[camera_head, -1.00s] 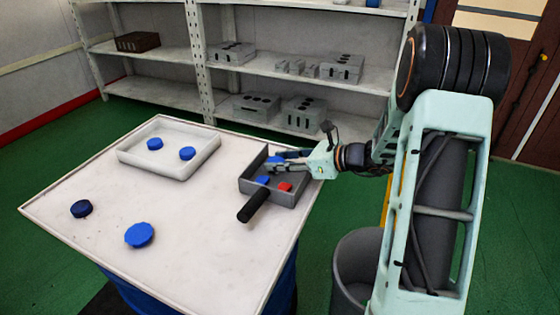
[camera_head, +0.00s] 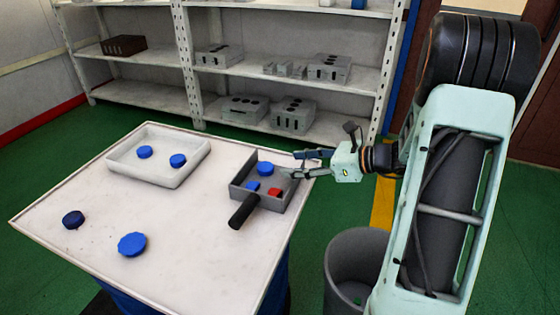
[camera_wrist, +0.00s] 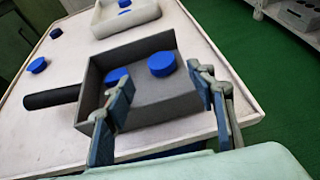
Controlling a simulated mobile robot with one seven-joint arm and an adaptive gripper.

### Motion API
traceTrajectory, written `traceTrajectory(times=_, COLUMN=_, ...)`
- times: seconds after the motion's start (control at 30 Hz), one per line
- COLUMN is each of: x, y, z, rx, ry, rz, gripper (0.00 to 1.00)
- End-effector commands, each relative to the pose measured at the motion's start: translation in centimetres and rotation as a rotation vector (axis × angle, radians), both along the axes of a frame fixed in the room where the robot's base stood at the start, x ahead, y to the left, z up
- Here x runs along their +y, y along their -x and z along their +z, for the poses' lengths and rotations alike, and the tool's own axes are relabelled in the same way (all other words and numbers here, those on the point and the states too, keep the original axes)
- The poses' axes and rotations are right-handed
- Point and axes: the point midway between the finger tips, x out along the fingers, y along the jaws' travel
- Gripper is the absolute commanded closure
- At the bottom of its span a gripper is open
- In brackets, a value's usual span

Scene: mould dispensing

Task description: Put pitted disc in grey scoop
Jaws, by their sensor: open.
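The grey scoop (camera_head: 281,205), a square open tray with a black handle (camera_head: 243,211), rests on the right part of the table. A round blue disc (camera_head: 265,169) lies inside it near the back; the wrist view shows this disc (camera_wrist: 162,64) too. I cannot make out pits on its face.
A white tray (camera_head: 160,177) holds two blue discs (camera_head: 144,152). A dark blue disc (camera_head: 73,219) and a larger scalloped blue disc (camera_head: 132,244) lie on the left of the table. A grey bin (camera_head: 357,250) stands right of the table; shelves stand behind.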

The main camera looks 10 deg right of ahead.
Motion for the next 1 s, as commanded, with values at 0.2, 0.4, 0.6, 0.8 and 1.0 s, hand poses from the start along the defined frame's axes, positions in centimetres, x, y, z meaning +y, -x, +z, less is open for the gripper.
traceTrajectory(times=0.2, x=-1.9, y=1.5, z=1.1, rx=-0.001, ry=-0.001, rz=-0.001, gripper=0.49)
traceTrajectory(times=0.4, x=-2.2, y=1.8, z=1.1, rx=0.000, ry=0.000, rz=0.001, gripper=0.49)
traceTrajectory(times=0.6, x=-2.2, y=1.7, z=1.1, rx=0.000, ry=0.000, rz=0.000, gripper=0.49)
traceTrajectory(times=0.8, x=-1.9, y=1.7, z=1.3, rx=-0.008, ry=0.020, rz=0.015, gripper=0.49)
traceTrajectory(times=1.0, x=-0.1, y=1.4, z=2.5, rx=-0.091, ry=0.229, rz=0.154, gripper=0.49)
